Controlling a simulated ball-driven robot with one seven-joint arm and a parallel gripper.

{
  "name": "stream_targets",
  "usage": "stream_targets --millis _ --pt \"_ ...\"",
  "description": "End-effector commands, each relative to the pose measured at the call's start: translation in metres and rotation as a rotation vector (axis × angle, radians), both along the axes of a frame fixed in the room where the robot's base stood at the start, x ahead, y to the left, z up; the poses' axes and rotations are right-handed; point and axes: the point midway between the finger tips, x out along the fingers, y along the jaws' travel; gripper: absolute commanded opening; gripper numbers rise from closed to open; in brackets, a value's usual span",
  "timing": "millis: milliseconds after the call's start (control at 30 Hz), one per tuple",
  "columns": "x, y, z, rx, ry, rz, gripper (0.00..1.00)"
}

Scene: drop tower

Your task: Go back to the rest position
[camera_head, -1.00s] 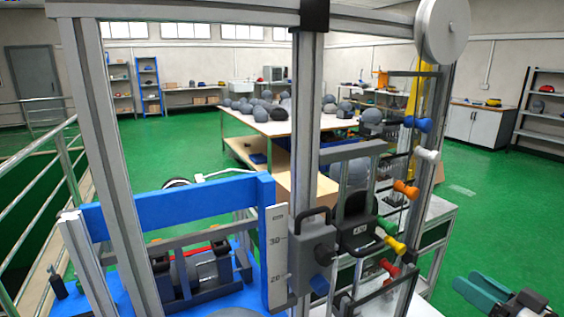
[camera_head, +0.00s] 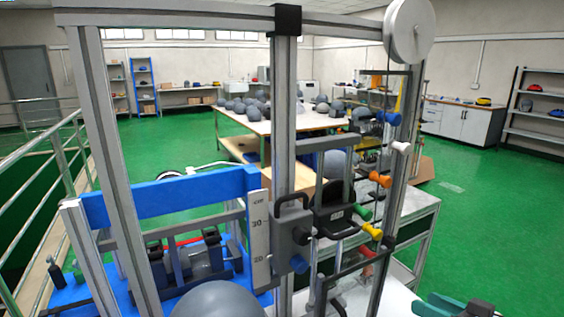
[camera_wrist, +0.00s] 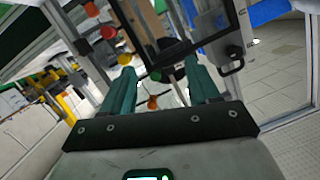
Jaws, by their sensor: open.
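My gripper (camera_wrist: 162,78) shows its two teal fingers apart and empty in the wrist view. In the head view my gripper (camera_head: 440,304) is at the bottom right edge, partly cut off, clear of the drop tower. The drop tower (camera_head: 284,130) has metal posts, a pulley wheel (camera_head: 409,30) at the top and a dark carriage frame (camera_head: 335,205). In the wrist view, coloured knobs (camera_wrist: 108,31) and a dark frame lie beyond the fingers. I cannot tell how far off they are.
Coloured knobs (camera_head: 380,179) stick out along the tower's right post. A blue beam (camera_head: 170,196) crosses at left, and a grey dome (camera_head: 218,303) shows at the bottom. A table (camera_head: 262,127) with several grey domes stands behind. Green floor (camera_head: 500,215) at right is clear.

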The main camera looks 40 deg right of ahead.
Motion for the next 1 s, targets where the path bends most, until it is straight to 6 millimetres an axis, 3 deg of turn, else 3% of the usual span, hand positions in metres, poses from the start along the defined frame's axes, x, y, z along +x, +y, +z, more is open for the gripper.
stream_targets --millis 167,300,433,533,733,1000 --pt "0.021 0.036 -0.045 0.048 0.176 0.085 0.60" --pt "0.033 0.081 -0.095 0.080 0.393 0.171 0.60" --pt "0.027 0.142 -0.151 0.075 0.684 0.264 0.60" --pt "0.008 0.183 -0.183 0.035 0.895 0.308 0.60" --pt "-0.030 0.230 -0.209 -0.082 1.170 0.326 0.60" --pt "-0.044 0.243 -0.213 -0.140 1.253 0.314 0.60"
